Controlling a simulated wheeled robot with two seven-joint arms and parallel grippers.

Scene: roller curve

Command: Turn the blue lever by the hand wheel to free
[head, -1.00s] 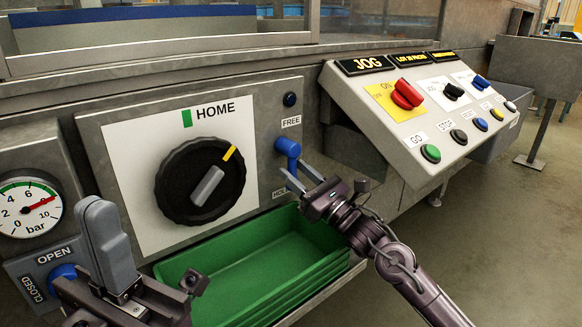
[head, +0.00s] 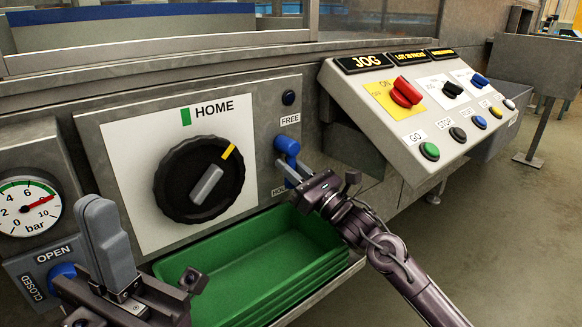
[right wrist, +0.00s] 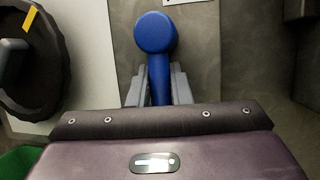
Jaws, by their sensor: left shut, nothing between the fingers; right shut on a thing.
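The blue lever (head: 287,146) sits on the grey panel to the right of the black hand wheel (head: 200,180). Its round hub is at the top and its arm points down, toward the partly covered lower label and away from the FREE label (head: 290,120). My right gripper (head: 291,172) is shut on the lever's arm. In the right wrist view, the lever (right wrist: 155,35) stands between the two grey fingers (right wrist: 158,88). My left gripper (head: 97,210) is shut and empty, pointing up in front of the panel at lower left.
A green tray (head: 225,262) lies below the wheel, under my right gripper. A sloped control box (head: 400,150) with knobs and buttons stands to the right. A pressure gauge (head: 25,208) and a blue OPEN/CLOSED valve knob (head: 62,272) are at the left.

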